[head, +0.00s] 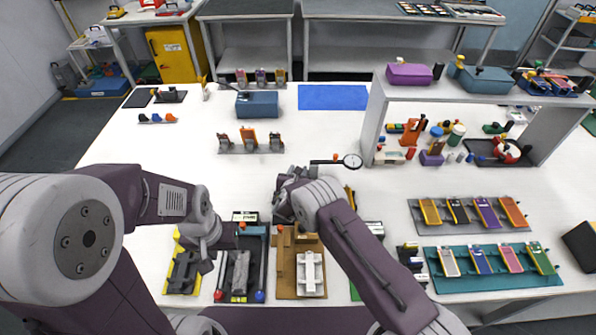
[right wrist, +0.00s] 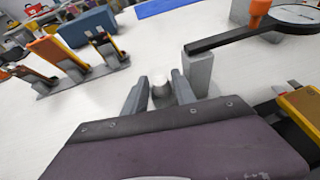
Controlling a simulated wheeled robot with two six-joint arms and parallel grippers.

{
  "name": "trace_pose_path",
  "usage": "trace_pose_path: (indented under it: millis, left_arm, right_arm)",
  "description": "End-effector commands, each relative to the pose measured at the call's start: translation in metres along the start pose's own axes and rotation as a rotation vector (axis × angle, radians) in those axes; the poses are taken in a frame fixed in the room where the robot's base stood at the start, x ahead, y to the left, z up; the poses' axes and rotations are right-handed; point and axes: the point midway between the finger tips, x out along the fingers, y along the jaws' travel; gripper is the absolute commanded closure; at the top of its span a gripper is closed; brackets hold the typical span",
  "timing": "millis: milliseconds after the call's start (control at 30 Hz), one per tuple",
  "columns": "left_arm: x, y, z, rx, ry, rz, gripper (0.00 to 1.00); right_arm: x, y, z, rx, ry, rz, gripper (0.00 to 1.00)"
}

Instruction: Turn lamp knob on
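A lamp with a round dial-like head (head: 352,161) and a black arm with an orange joint stands on the white table in the head view. In the right wrist view its black arm (right wrist: 232,37) runs from a grey post (right wrist: 198,72) to the round head at the top right. A small pale round knob (right wrist: 160,82) sits between the two fingers of my right gripper (right wrist: 160,88). The fingers stand apart, with gaps beside the knob. My left gripper (head: 208,262) hangs over the fixtures at the front left; its finger gap is not clear.
A rack with orange-marked pieces (head: 249,140) and a blue box (head: 257,104) stand behind. A white shelf (head: 376,118) is to the right. The table's left middle is clear.

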Motion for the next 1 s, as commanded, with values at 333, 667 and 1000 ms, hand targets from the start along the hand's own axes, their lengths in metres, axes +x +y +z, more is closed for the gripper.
trace_pose_path:
  millis: [333, 667, 1000]
  left_arm:
    - [0.001, 0.000, 0.000, 0.000, 0.000, 0.000, 0.64]
    - [0.056, -0.001, 0.006, 0.000, 0.000, 0.000, 0.64]
    - [0.068, -0.001, 0.007, 0.000, 0.000, 0.000, 0.64]
  right_arm:
    - [0.000, 0.000, 0.000, 0.001, 0.000, -0.001, 1.00]
    - [0.005, 0.004, -0.004, 0.075, -0.015, -0.166, 1.00]
    - [0.000, 0.004, 0.003, 0.105, -0.003, -0.247, 1.00]
